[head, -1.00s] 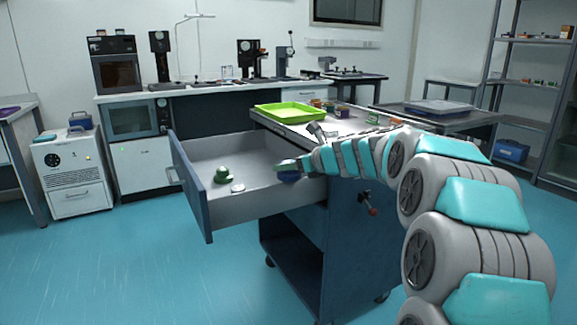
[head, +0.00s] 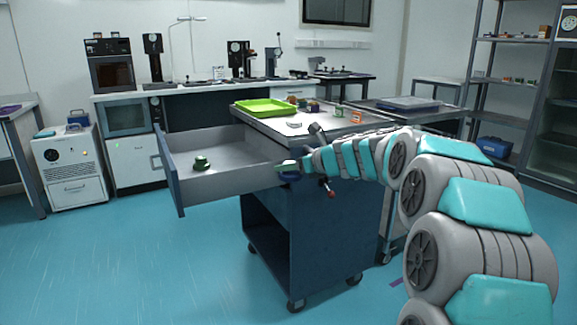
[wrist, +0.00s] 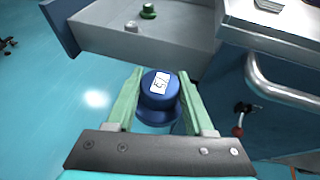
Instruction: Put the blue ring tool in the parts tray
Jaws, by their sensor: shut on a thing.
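My gripper (wrist: 160,92) is shut on a blue round tool (wrist: 160,90) with a wider flange and a white label on top. In the head view the blue tool (head: 290,177) hangs at the gripper's tip (head: 288,167), in front of the cart and just right of the open drawer. In the wrist view open floor shows beside and below it. A bright green tray (head: 264,107), likely the parts tray, lies on the cart top, behind and above my gripper. Its inside looks empty from here.
A red-knobbed lever (wrist: 240,125) and a handle bar (wrist: 290,90) stick out from the cart. Small parts stand right of the tray.

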